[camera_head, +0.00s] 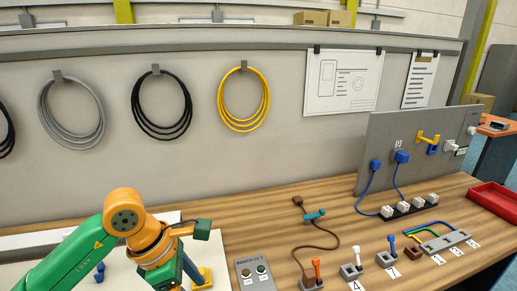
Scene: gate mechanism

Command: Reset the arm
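A green and orange jointed arm (125,222) rises from the lower left over a white surface. Its green link leans up to the right, and orange joints lead to a dark green block (202,229) on the right. Its lower end is cut off by the frame edge. I see neither of my own grippers in this view.
Levers with orange (317,268), white (356,256) and blue (391,242) handles stand to the right on the table (270,225). A grey panel (380,140) and a red tray (495,200) are farther right.

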